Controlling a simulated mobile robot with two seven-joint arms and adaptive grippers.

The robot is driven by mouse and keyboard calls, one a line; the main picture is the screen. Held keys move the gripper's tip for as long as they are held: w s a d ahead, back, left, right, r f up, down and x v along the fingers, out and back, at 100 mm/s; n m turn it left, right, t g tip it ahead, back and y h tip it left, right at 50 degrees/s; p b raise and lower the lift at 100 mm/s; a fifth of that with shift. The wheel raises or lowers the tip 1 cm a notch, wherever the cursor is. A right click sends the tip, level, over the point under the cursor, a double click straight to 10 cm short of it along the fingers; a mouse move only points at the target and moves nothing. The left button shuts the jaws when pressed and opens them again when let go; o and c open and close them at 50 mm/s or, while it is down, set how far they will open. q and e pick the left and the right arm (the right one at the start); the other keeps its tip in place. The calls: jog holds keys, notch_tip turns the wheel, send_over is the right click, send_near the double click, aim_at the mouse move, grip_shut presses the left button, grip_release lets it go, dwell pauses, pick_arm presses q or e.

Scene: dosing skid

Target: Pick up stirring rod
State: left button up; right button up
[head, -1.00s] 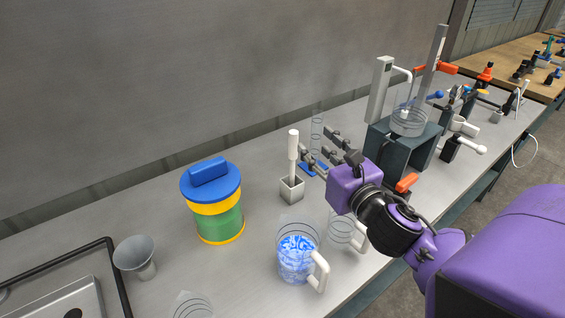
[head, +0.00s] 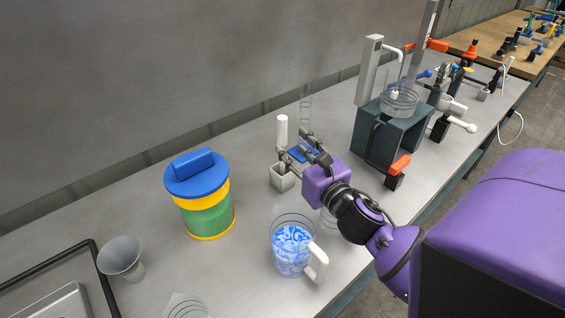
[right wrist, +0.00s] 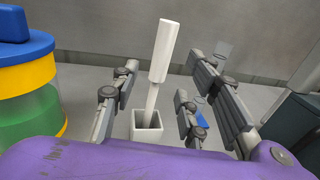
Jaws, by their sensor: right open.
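The stirring rod has a thick white handle (head: 282,130) and stands in a small square grey holder (head: 281,178). In the right wrist view, the rod (right wrist: 164,52) leans slightly right, and its thin lower shaft enters the holder (right wrist: 147,131). My right gripper (head: 293,149) is open and empty beside the rod, at about the height of its lower part. In the right wrist view, the gripper's fingers (right wrist: 157,84) lie to either side of the rod, with a gap around it; I cannot tell whether they reach its depth. My left gripper is out of view.
A blue-lidded yellow and green container (head: 200,195) stands left of the holder. A mug with blue contents (head: 291,250) stands in front. A dark stand (head: 388,135) with a glass vessel is to the right. A glass cylinder (head: 305,108) stands behind the gripper.

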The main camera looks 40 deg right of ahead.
aim_at(285, 138)
jog(key=w, duration=0.5)
jog(key=shift+d, duration=0.3)
jog(key=shift+s, duration=0.1)
grip_shut()
